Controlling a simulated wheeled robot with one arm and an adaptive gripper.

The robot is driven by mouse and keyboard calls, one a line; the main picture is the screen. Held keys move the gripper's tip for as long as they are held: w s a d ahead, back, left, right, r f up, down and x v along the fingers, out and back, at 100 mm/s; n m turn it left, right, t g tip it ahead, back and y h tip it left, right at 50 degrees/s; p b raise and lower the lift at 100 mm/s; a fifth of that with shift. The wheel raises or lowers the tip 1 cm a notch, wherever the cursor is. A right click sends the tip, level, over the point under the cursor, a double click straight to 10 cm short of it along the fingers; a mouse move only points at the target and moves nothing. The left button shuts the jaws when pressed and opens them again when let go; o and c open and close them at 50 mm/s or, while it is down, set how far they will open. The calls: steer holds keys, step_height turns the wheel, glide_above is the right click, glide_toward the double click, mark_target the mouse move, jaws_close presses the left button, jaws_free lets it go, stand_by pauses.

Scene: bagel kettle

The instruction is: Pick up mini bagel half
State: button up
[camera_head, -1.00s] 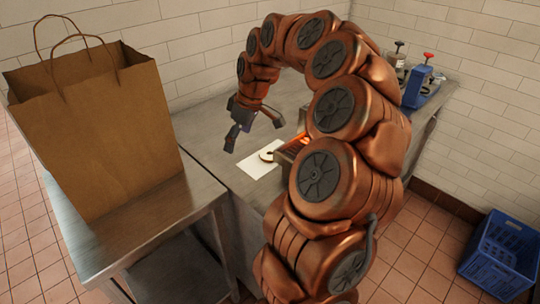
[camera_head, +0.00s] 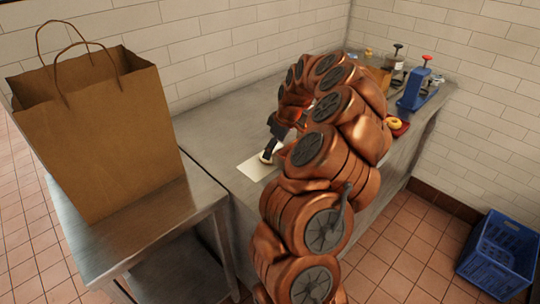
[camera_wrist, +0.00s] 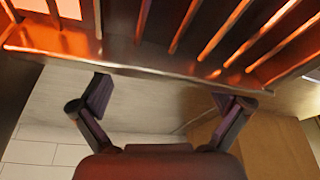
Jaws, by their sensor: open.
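A pale mini bagel half (camera_head: 264,158) lies on a white paper sheet (camera_head: 251,170) on the steel counter, partly hidden by my gripper in the head view. My gripper (camera_head: 271,143) is low over the sheet, beside or above the bagel half; contact cannot be told. In the wrist view my gripper (camera_wrist: 162,92) has its two fingers spread wide with nothing between them. Metal bars (camera_wrist: 190,28) lit orange stand close in front of the fingers. The bagel half is not seen in the wrist view.
A large brown paper bag (camera_head: 95,130) stands on the left table (camera_head: 160,225). A blue device with a red knob (camera_head: 416,88) and a bagel on a red board (camera_head: 397,124) are at the counter's right. A blue crate (camera_head: 497,255) is on the floor.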

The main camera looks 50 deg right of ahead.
steer(key=shift+p+x, duration=0.55)
steer(key=shift+x, duration=1.15)
steer(key=shift+a, duration=0.1)
steer(key=c, duration=0.9)
steer(key=shift+r, duration=0.1)
steer(key=shift+r, duration=0.1)
step_height(320, 180, up, 10)
steer(key=b, duration=0.3)
